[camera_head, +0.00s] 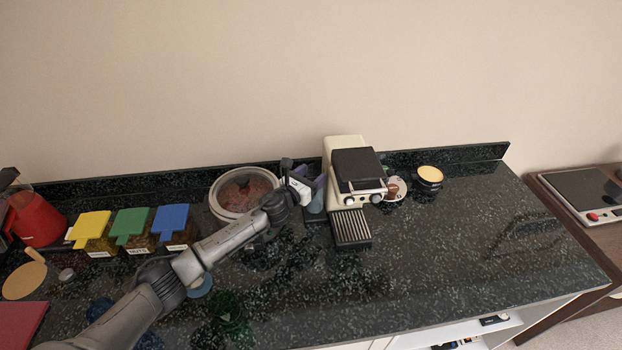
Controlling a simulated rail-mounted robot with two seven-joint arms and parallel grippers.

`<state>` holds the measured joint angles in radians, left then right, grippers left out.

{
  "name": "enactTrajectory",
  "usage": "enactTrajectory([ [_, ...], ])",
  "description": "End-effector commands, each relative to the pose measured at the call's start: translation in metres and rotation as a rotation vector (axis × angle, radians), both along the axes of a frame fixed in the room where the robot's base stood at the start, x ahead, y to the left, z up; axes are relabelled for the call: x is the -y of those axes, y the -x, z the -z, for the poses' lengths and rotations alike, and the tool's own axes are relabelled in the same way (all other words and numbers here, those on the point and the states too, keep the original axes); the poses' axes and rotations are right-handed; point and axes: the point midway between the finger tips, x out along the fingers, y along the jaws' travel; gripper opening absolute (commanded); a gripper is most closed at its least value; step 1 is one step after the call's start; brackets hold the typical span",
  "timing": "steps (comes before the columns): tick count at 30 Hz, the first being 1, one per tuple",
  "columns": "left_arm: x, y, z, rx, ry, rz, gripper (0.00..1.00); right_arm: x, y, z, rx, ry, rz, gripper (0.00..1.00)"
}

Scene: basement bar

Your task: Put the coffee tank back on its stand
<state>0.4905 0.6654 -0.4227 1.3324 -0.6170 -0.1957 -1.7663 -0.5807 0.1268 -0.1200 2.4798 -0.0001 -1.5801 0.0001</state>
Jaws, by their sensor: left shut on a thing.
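My left gripper (311,186) reaches in from the lower left to the left side of the cream and black coffee machine (346,146). It is shut on a bluish-grey, see-through thing, which I take for the coffee tank (316,205). The tank is close beside the machine, over a dark base (317,217) that I take for the stand. The gripper hides part of the tank, and I cannot tell whether the tank touches the base. My right gripper is not in view.
A round lidded pot (216,203) stands just left of the gripper. Yellow, green and blue lidded jars (172,219) stand farther left, near a red jug (38,221). A round tin (429,177) is right of the machine. The right part of the dark counter (470,250) is clear.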

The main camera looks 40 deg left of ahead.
Motion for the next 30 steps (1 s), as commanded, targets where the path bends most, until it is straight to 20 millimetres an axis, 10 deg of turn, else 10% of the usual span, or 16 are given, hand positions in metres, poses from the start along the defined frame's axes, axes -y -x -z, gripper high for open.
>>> enactTrajectory([
  [15, -0.0008, -0.0003, 0.0076, 0.003, -0.001, -0.001, 0.01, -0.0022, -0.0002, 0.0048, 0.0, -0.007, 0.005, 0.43],
  [16, -0.0008, -0.0001, 0.0079, 0.001, -0.001, -0.001, 0.65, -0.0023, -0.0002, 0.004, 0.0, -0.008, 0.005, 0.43],
  [30, -0.0008, 0.0043, 0.0042, -0.001, -0.001, -0.001, 0.73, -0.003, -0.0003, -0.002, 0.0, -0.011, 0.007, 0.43],
])
